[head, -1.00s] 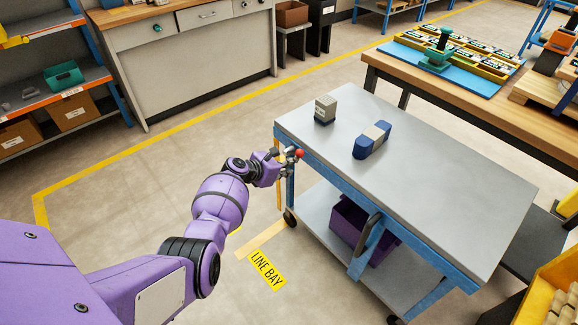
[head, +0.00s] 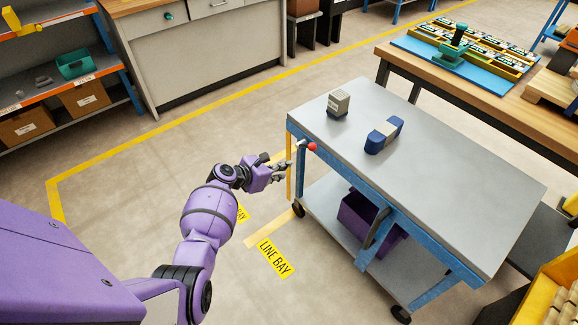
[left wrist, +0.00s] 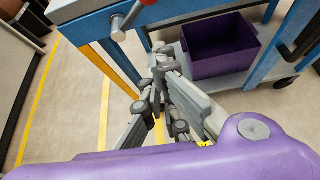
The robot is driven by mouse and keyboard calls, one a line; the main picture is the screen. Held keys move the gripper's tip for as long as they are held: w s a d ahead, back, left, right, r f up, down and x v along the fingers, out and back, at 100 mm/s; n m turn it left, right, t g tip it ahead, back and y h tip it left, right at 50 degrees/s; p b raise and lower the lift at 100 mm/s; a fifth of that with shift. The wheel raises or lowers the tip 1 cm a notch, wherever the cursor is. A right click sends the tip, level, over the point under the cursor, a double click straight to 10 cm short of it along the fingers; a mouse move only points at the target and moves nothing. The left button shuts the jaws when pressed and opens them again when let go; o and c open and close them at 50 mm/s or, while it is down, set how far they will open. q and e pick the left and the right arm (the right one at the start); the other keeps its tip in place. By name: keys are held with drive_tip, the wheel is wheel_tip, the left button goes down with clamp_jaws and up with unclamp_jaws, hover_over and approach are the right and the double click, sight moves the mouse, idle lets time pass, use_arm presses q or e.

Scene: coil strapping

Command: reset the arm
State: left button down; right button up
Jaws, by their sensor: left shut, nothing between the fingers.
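My left gripper (head: 284,170) is shut and empty, beside the near left corner of the grey-topped blue cart (head: 440,185). The left wrist view shows its fingers (left wrist: 158,85) together, with nothing between them. A lever with a red knob (head: 312,147) sticks out at that cart corner. The gripper is apart from the knob, to its left and a little lower in the picture. The knob also shows at the top edge of the left wrist view (left wrist: 148,2). My right gripper is in neither view.
On the cart top stand a grey box-like item (head: 338,103) and a blue item with a grey band (head: 384,135). A purple bin (head: 362,215) sits on the lower shelf. A wooden workbench (head: 480,100) stands behind. The floor left of the cart is clear.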

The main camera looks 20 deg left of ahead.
use_arm(q)
drive_tip(key=shift+s+a+r, duration=0.1)
drive_tip(key=shift+s+a, duration=0.05)
drive_tip(key=shift+s, duration=0.15)
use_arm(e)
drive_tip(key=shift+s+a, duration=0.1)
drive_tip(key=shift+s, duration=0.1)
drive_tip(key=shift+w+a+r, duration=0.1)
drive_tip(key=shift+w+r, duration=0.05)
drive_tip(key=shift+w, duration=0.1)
use_arm(q)
drive_tip(key=s+d+m+g+y+p, duration=0.1)
drive_tip(key=s+d+m+y+p, duration=0.1)
drive_tip(key=s+m, duration=1.3)
drive_tip(key=s+d+m+g+y+p, duration=0.1)
drive_tip(key=s+d+m+y+p, duration=0.2)
drive_tip(key=s+m, duration=1.2)
drive_tip(key=s+d, duration=0.2)
drive_tip(key=s, duration=1.3)
drive_tip(key=shift+s+r+p, duration=0.2)
drive_tip(key=shift+s+p, duration=0.15)
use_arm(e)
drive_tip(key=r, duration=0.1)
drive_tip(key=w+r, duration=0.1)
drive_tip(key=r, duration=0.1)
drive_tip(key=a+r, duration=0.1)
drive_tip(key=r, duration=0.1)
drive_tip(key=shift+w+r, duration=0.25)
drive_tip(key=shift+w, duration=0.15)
